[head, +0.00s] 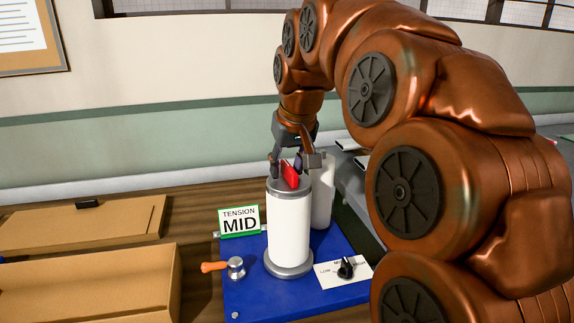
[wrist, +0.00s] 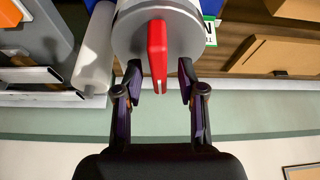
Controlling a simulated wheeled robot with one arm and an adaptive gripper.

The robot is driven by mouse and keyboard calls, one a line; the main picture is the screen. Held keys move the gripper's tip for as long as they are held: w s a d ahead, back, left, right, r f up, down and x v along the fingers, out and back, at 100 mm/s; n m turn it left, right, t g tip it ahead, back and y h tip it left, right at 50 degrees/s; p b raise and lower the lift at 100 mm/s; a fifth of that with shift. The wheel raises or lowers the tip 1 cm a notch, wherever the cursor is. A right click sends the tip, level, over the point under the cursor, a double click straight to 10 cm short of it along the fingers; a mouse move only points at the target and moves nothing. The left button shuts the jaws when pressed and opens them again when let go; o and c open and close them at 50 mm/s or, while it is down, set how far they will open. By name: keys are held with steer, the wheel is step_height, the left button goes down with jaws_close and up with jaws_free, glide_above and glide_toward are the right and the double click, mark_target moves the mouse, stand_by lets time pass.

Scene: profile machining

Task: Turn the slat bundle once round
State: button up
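A white upright cylinder (head: 289,225) with grey end caps stands on a blue base (head: 245,275). I see no separate slats, so I cannot tell whether the white cylinder is the slat bundle. My gripper (head: 290,165) is above the cylinder, pointing down. In the wrist view my gripper (wrist: 160,78) is open, with one finger on each side of the red grip's end and a gap on both sides.
A second white roll (head: 322,190) stands close behind. The base carries a "TENSION MID" sign (head: 239,221), an orange-handled part (head: 216,267) and a black dial (head: 346,268) on a white plate. Cardboard boxes (head: 90,285) lie at left. A grey surface (head: 352,182) is at right.

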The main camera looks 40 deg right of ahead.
steer(key=v, duration=1.2)
stand_by(0.6)
steer(key=s+a+f+n+g+y, duration=0.1)
steer(key=s+a+f+g, duration=0.1)
steer(key=a+f, duration=0.5)
steer(key=s+a+f+n+g, duration=0.1)
steer(key=s+a+f, duration=0.15)
steer(key=f, duration=0.75)
steer(key=s+a+f+n+g, duration=0.15)
steer(key=s+a+f, duration=0.25)
steer(key=s+f, duration=0.45)
steer(key=s+a+f+g, duration=0.3)
steer(key=s+f, duration=0.5)
steer(key=f, duration=0.2)
step_height(320, 180, up, 15)
steer(key=w+t+p, duration=0.1)
steer(key=p, duration=1.3)
steer(key=shift+w+r+p, duration=0.25)
steer(key=shift+p, duration=0.05)
steer(key=shift+t, duration=0.25)
